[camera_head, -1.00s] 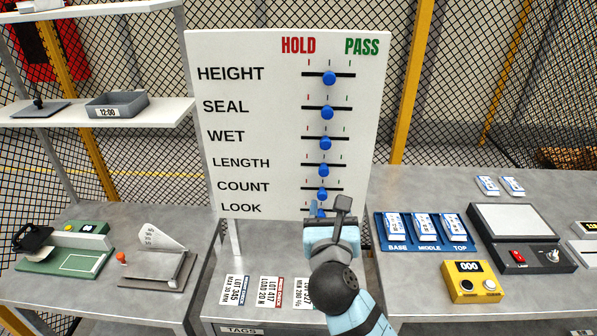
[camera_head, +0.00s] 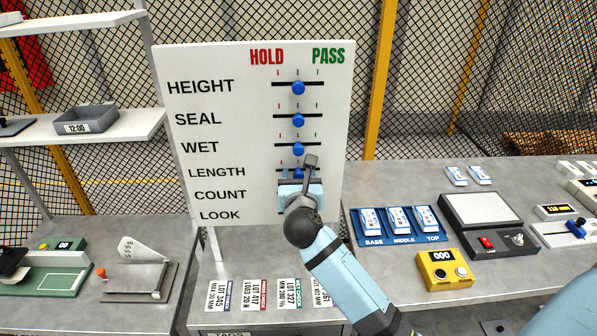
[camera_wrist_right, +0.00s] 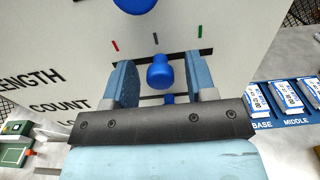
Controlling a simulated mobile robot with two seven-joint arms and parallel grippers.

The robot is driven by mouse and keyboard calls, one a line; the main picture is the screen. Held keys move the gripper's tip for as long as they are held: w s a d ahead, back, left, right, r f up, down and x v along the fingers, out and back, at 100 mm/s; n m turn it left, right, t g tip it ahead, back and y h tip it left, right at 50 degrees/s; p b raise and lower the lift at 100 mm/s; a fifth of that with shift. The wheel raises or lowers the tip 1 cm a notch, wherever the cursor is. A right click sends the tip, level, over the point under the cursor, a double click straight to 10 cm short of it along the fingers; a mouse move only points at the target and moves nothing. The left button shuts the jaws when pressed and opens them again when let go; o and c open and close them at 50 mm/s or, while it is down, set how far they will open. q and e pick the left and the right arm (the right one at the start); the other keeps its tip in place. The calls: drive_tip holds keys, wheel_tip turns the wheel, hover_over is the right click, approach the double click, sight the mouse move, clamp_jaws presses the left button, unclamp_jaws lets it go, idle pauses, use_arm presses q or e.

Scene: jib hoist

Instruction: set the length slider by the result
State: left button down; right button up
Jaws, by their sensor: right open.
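A white board (camera_head: 235,125) has rows of blue slider knobs, with HOLD at left and PASS at right. My right gripper (camera_head: 299,180) is in front of the board at the LENGTH row. In the right wrist view its two fingers (camera_wrist_right: 161,85) are apart, one on each side of the blue length knob (camera_wrist_right: 160,72), with gaps between. The length knob is near the middle of its slot, below the black tick, between a red and a green tick. In the head view my gripper partly hides it and hides the lower knobs. My left gripper is not in view.
The wet knob (camera_head: 298,150) is just above my right gripper. A blue tray (camera_head: 372,240) with packets marked BASE, MIDDLE and TOP, a yellow counter (camera_head: 444,270) and a scale (camera_head: 487,222) stand on the right table. Tags (camera_head: 255,295) lie below the board.

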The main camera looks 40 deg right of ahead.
sight(281, 169)
drive_tip(key=shift+w+d, duration=0.15)
drive_tip(key=shift+w, duration=0.15)
clamp_jaws()
drive_tip(key=shift+w+a, duration=0.15)
drive_tip(key=shift+a, duration=0.1)
drive_tip(key=w+a, duration=0.2)
drive_tip(key=a, duration=0.1)
drive_tip(key=shift+a, duration=0.15)
drive_tip(key=shift+s, duration=0.1)
